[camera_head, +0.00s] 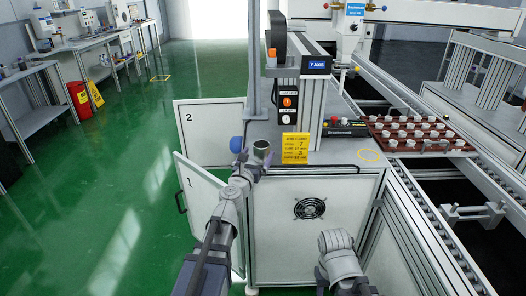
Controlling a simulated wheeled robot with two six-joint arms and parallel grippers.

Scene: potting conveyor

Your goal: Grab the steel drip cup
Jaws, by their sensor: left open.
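The steel drip cup (261,149) is a small grey metal cup with a dark open top. It stands upright at the left front part of the grey cabinet top, left of a yellow card. My left gripper (251,165) is open right at the cup, in front of its lower part. The cup's lower part is partly hidden, and I cannot tell whether the fingers touch it. My right arm shows low in the view, in front of the cabinet, but its gripper is not visible.
The yellow card (296,148) stands close right of the cup. A blue knob (236,145) is just left of it. The control column (287,100) rises behind. Open cabinet doors (208,133) stick out left. A red tray (425,139) of small pots sits on the conveyor at right.

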